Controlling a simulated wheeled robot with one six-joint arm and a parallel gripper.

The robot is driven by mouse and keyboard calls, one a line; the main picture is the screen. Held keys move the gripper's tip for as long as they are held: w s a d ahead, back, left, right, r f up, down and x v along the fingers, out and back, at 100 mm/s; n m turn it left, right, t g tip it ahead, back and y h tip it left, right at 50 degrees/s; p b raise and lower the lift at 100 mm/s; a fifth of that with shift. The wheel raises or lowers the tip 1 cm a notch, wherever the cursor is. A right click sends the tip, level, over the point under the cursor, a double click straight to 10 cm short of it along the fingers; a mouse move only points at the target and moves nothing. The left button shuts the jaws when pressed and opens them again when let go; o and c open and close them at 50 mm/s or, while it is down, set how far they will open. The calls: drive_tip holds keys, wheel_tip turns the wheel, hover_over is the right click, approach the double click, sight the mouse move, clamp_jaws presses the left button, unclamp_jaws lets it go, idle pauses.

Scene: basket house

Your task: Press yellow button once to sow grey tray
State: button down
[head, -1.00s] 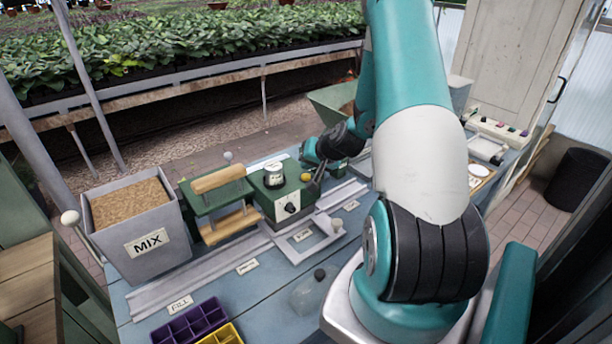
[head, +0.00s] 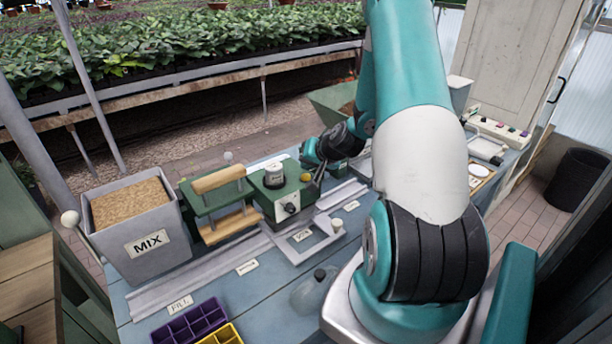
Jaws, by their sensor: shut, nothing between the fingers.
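The yellow button (head: 306,177) is a small round knob at the front right of the green sowing machine (head: 270,192), which carries a dial and a pale-topped canister. My gripper (head: 319,177) is shut and empty, just to the right of the button. I cannot tell whether its fingertips touch the button. No grey celled tray can be made out. My arm hides part of the bench behind and right of the machine.
The grey MIX bin (head: 150,247) and a green press with wooden rollers (head: 217,181) stand to the left. Purple (head: 190,322) and yellow (head: 222,336) trays lie at the front, near a grey bottle (head: 313,290). A panel with several buttons (head: 498,131) is at the far right.

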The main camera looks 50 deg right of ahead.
sight(308, 175)
idle(0.4)
drive_tip(key=shift+f+b, duration=0.4)
drive_tip(key=shift+b, duration=0.1)
drive_tip(key=shift+f+b, duration=0.55)
drive_tip(key=shift+f, duration=0.05)
idle(0.5)
drive_tip(key=shift+r, duration=0.1)
drive_tip(key=shift+r+p, duration=0.65)
drive_tip(key=shift+r, duration=0.25)
drive_tip(key=shift+r, duration=0.1)
wheel_tip(308, 175, up, 5)
drive_tip(key=p, duration=0.3)
drive_tip(key=shift+p, duration=0.3)
idle(0.6)
